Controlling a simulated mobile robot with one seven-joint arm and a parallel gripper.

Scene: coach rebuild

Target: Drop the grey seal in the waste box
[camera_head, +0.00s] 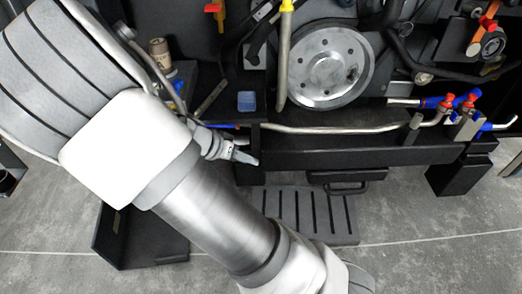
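I cannot make out a grey seal anywhere in this view. A dark open box (150,262) stands on the floor at the lower left, and my arm covers part of it. It may be the waste box, but no marking shows. My arm crosses from the upper left to the bottom centre. My gripper cannot be made out, so whether it holds anything does not show.
A black bench (350,157) carries a metal pipe (330,129) and red-handled valves (445,104). A large metal wheel (325,68) is behind it. A small blue container (247,101) sits left of the wheel. A slotted dark plate (310,208) lies below. The floor (430,245) at lower right is clear.

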